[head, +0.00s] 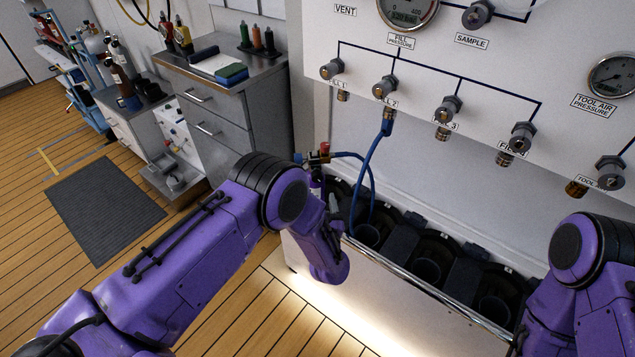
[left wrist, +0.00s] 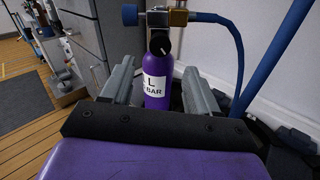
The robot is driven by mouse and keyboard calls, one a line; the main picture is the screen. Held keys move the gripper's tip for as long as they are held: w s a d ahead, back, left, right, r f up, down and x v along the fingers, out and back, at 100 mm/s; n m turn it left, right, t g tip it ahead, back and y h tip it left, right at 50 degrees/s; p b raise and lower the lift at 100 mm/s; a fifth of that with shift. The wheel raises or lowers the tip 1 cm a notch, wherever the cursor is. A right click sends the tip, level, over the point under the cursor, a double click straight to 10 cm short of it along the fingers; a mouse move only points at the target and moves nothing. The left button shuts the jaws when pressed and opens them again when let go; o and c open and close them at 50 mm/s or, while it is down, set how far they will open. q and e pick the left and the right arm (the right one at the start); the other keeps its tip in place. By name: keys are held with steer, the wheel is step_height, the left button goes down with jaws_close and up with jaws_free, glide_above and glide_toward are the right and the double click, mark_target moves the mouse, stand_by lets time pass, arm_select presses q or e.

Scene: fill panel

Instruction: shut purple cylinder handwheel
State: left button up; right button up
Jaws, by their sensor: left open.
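The purple cylinder (left wrist: 155,88) stands upright in the left wrist view, with a white label. A black round part with a white line (left wrist: 160,44) sits at its neck. Above is a brass valve block (left wrist: 158,18) with a blue knob (left wrist: 130,14) on its left end; I cannot tell for sure which part is the handwheel. In the head view the valve's red part (head: 325,147) shows above the cylinder (head: 316,184), which my arm partly hides. My left gripper (left wrist: 160,75) is open and empty, its fingers either side of the cylinder's image, below the valve. My right gripper is out of view.
A blue hose (head: 371,160) runs from the valve up to the panel's second fill fitting (head: 385,87). A rack with several black holders (head: 428,270) stands below the white panel (head: 490,70). Steel drawers (head: 215,100) stand at left. My right arm is at lower right.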

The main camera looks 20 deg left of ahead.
mark_target(317, 180)
arm_select(q)
steer(key=x, duration=0.8)
steer(key=shift+w+a, duration=0.2)
steer(key=shift+w, duration=0.1)
steer(key=shift+c, duration=0.2)
steer(key=c, duration=1)
